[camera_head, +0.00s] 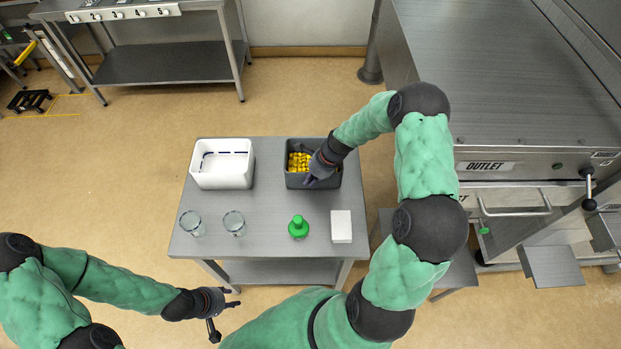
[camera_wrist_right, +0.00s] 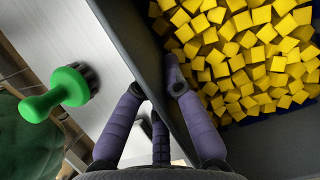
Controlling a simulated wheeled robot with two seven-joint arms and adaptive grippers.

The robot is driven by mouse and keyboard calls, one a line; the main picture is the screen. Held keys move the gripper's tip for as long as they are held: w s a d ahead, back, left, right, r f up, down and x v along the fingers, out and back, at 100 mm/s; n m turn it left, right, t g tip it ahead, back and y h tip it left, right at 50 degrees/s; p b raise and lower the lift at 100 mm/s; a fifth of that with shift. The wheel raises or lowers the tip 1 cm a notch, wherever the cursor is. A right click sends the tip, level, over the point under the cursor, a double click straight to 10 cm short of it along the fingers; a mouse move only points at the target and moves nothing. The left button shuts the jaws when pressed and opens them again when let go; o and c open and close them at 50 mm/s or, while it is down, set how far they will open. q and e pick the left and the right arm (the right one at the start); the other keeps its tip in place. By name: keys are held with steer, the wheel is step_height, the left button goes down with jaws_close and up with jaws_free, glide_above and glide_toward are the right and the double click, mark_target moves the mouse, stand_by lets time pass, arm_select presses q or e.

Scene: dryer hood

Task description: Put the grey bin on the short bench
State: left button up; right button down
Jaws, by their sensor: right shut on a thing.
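The grey bin (camera_head: 293,181), filled with yellow cubes (camera_head: 299,161), stands on the steel table (camera_head: 270,210) at its back right. My right gripper (camera_head: 314,175) is shut on the bin's wall near its right side. In the right wrist view, the fingers of my right gripper (camera_wrist_right: 165,95) straddle the wall of the grey bin (camera_wrist_right: 150,50), one inside by the cubes and others outside. A low grey bench (camera_head: 458,276) stands right of the table, largely hidden behind my right arm. My left gripper (camera_head: 226,308) is open and empty in front of the table.
A white bin (camera_head: 222,182), two glass beakers (camera_head: 191,223) (camera_head: 234,223), a green-topped brush (camera_head: 298,227) and a white box (camera_head: 341,226) share the table. The large machine marked OUTLET (camera_head: 520,130) is at right. A numbered bench (camera_head: 165,62) is at back left.

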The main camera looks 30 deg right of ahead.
steer(key=c, duration=1.3)
jaws_free()
steer(key=shift+c, duration=0.2)
steer(key=p+v, duration=0.1)
steer(key=v, duration=1.1)
steer(key=shift+r, duration=0.1)
